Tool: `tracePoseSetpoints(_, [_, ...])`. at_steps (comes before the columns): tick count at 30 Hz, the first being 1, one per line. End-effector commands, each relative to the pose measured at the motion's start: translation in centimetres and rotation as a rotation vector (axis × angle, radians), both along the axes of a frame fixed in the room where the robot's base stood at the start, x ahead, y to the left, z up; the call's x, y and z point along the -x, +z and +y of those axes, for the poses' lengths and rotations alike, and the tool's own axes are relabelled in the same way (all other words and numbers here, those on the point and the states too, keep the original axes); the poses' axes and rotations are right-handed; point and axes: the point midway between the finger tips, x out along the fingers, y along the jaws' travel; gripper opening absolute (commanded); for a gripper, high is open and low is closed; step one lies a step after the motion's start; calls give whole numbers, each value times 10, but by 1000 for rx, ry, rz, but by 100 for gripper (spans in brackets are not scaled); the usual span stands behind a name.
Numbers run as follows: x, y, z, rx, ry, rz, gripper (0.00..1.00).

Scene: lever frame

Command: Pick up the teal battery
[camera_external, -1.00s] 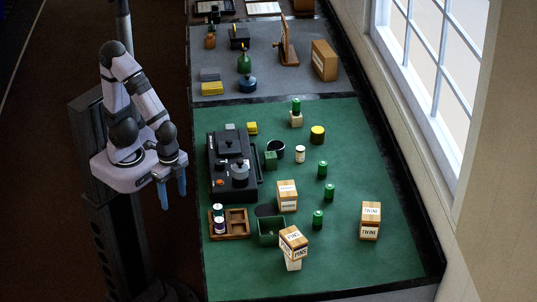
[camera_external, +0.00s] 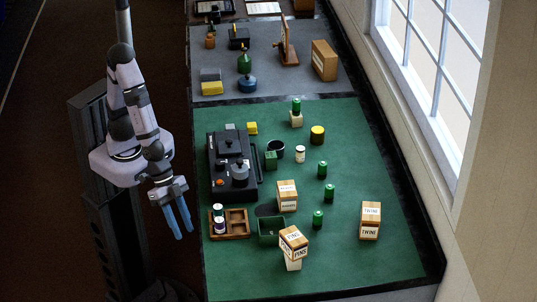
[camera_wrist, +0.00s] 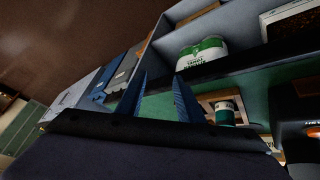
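Several green cylinders, like batteries, stand on the green mat: one (camera_external: 322,169) at the right of centre, one (camera_external: 329,193) below it and one (camera_external: 318,219) nearer the front. Another (camera_external: 296,106) stands on a small light block at the back. I cannot tell which is teal by colour. A white-and-teal cylinder (camera_wrist: 225,112) shows in the wrist view, in a wooden tray that is at the mat's left edge in the external view (camera_external: 237,223). My gripper (camera_external: 179,222) hangs left of the bench, blue fingers apart, empty, clear of everything.
A black machine (camera_external: 232,165) stands behind the wooden tray. A green bin (camera_external: 270,232), a PINS box (camera_external: 293,240), another carton (camera_external: 287,195) and a TWINE box (camera_external: 370,220) stand on the mat. The front right of the mat is clear. A window (camera_external: 440,60) borders the right side.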

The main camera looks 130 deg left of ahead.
Motion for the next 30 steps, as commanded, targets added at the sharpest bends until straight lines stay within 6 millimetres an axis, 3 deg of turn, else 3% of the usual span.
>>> tracePoseSetpoints(6, [-40,-1,-13,75,247,-222,34])
tracePoseSetpoints(15, [-64,19,-5,243,623,-581,34])
tracePoseSetpoints(20, [-58,42,4,338,766,-812,34])
tracePoseSetpoints(24, [-38,54,14,331,815,-994,34])
tracePoseSetpoints(30, [-10,28,42,-14,734,-1008,34])
